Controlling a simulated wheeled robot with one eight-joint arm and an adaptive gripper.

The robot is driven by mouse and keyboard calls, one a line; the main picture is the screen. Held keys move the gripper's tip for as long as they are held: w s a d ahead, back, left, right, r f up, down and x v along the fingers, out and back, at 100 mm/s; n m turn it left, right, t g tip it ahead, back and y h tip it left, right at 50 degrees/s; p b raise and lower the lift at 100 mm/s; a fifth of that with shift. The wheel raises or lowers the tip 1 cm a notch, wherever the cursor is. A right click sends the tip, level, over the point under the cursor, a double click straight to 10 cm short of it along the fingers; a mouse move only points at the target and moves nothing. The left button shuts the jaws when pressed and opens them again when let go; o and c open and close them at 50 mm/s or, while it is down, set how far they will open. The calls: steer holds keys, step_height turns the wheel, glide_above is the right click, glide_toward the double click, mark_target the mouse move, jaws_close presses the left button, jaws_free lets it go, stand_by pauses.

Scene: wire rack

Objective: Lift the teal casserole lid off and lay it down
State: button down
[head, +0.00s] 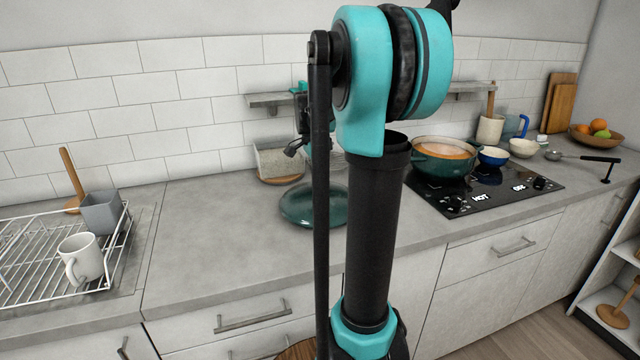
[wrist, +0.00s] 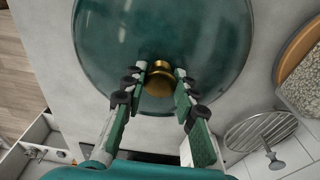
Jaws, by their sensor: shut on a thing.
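The teal casserole lid (head: 306,208) is over the grey counter, left of the hob, and my arm hides part of its right side. In the wrist view the glossy lid (wrist: 205,35) fills the top middle, with its brass knob (wrist: 158,82) towards me. My gripper (wrist: 160,75) is shut on the knob, one finger on each side. The lid looks level and at or very near the counter top; I cannot tell whether it touches. The teal casserole (head: 443,172) stands uncovered on the hob, with orange-brown food inside.
A speckled container (head: 278,160) stands behind the lid, by the wall. A round wire trivet (wrist: 262,131) lies near it. A dish rack (head: 30,262) with a white mug (head: 80,257) is at left. The counter (head: 215,245) between rack and lid is clear.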

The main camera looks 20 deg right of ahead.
steer(key=shift+f, duration=0.5)
stand_by(0.3)
steer(key=c, duration=1.1)
jaws_free()
